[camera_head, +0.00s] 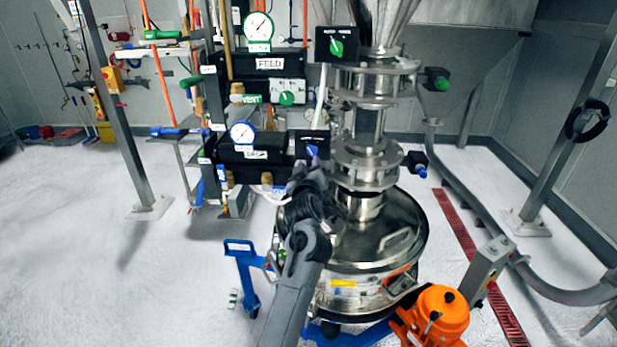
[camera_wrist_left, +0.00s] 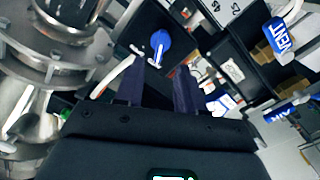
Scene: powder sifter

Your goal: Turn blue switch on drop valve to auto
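The blue switch (camera_head: 312,151) sits on a small black box (camera_head: 304,138) left of the steel drop-valve column. In the left wrist view the blue switch (camera_wrist_left: 160,40) is a round knob with a pale bar, on a black panel. My left gripper (camera_head: 308,170) is just below and in front of the switch in the head view. In the left wrist view the two dark fingers of my left gripper (camera_wrist_left: 158,78) are apart with nothing between them. The knob lies just beyond their tips; contact cannot be told. The switch's markings are unreadable. My right gripper is not in view.
The steel valve column (camera_head: 366,162) stands close right of the switch. A black box with a gauge (camera_head: 242,133) is to the left. A green switch (camera_head: 336,47) is above. The lidded steel sifter (camera_head: 385,232) and orange motor (camera_head: 440,315) are below.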

